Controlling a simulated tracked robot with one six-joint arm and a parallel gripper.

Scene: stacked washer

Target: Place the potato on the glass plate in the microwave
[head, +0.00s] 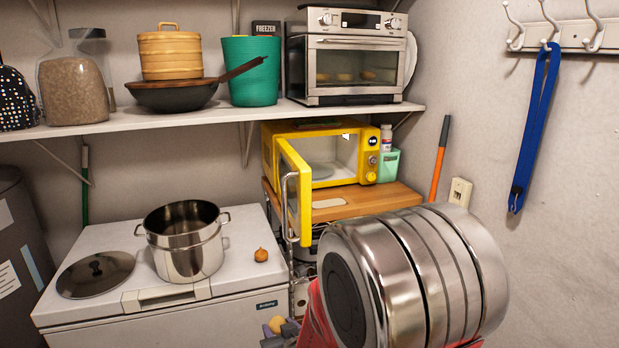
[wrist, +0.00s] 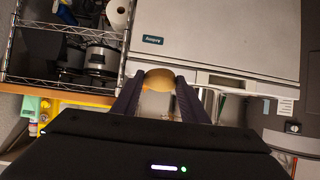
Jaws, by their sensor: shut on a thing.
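The potato (wrist: 160,79) is held between the fingertips of my gripper (wrist: 160,88) in the wrist view. In the head view the potato (head: 276,324) shows low in the picture with my gripper (head: 281,334) around it, in front of the white freezer and below the microwave. The yellow microwave (head: 313,130) stands on a wooden board at the back, with its door (head: 297,195) swung open towards me. The glass plate (head: 322,172) lies inside on the microwave floor and looks empty; the door partly hides it.
A steel pot (head: 190,245), a lid (head: 96,273) and an onion (head: 261,255) are on the white freezer (head: 140,320). My arm covers the lower right of the head view. A wire rack (wrist: 60,45) with appliances shows in the wrist view.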

